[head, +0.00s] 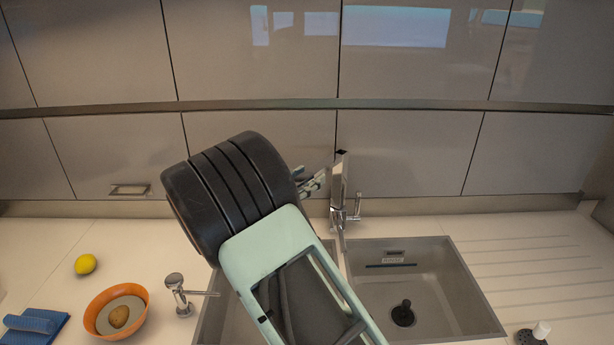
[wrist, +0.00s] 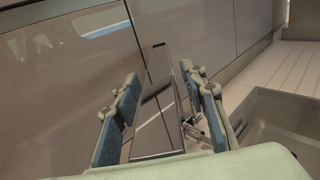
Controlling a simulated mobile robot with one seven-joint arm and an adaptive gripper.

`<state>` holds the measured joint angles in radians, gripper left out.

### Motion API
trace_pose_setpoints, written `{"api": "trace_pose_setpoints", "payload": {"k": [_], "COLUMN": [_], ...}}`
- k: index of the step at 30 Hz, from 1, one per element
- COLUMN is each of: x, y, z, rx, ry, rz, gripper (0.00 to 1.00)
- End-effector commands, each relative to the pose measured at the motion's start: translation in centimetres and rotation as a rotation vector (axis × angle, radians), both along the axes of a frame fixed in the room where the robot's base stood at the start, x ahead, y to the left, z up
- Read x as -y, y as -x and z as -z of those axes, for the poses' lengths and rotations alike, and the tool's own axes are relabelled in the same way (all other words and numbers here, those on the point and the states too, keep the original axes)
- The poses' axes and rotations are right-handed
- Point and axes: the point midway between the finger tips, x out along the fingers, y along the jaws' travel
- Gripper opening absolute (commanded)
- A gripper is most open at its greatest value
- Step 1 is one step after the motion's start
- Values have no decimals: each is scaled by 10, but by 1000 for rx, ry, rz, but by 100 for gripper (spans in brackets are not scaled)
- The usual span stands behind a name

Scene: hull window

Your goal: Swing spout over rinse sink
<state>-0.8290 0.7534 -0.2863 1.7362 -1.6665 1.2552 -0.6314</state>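The chrome faucet (head: 337,205) stands behind the two sink basins, with its lever on the right. Its flat, tall spout (head: 340,180) appears to point toward me, near the divider between basins. The right basin (head: 475,300) is in full view; the left basin (head: 215,325) is largely hidden by my arm. I cannot tell which is the rinse sink. My gripper (head: 316,182) is just left of the spout, at about its height. In the wrist view my gripper (wrist: 162,95) is open, and the chrome spout (wrist: 160,125) appears between its blue-padded fingers; contact cannot be told.
A soap dispenser (head: 177,290) stands left of the left basin. An orange bowl (head: 145,308), a lemon (head: 85,264) and a blue cloth (head: 45,322) lie further left. Grey cabinets (head: 260,150) rise close behind the faucet.

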Motion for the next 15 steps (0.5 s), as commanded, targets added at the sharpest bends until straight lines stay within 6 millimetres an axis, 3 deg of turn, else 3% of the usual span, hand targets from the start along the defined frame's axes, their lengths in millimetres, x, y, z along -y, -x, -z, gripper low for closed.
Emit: {"api": "trace_pose_setpoints", "payload": {"k": [9, 15], "x": [2, 2], "y": [-2, -2], "z": [0, 0], "rx": [0, 0], "ry": [0, 0], "rz": [1, 1], "gripper": [38, 16]}}
